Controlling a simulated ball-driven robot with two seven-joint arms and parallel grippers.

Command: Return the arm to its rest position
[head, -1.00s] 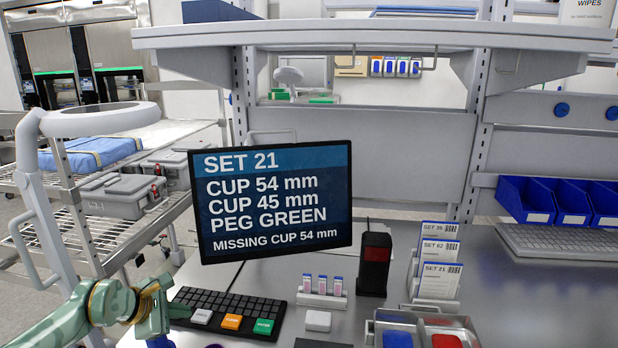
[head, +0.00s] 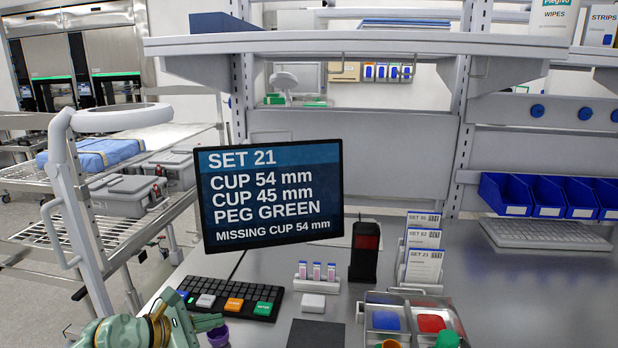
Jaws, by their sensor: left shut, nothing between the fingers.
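My left gripper (head: 207,323) is at the bottom left of the head view, just in front of the keyboard (head: 232,298). It is shut and empty, and my green left arm runs down out of the picture. A small purple cup (head: 218,336) shows beside the fingers at the bottom edge. I cannot tell whether they touch. My right gripper is not in view.
A monitor (head: 270,195) reading "SET 21" stands behind the keyboard. A black scanner-like box (head: 364,252), a card rack (head: 422,262) and a tray with coloured parts (head: 455,312) stand to the right. A white ring lamp (head: 68,190) rises at the left.

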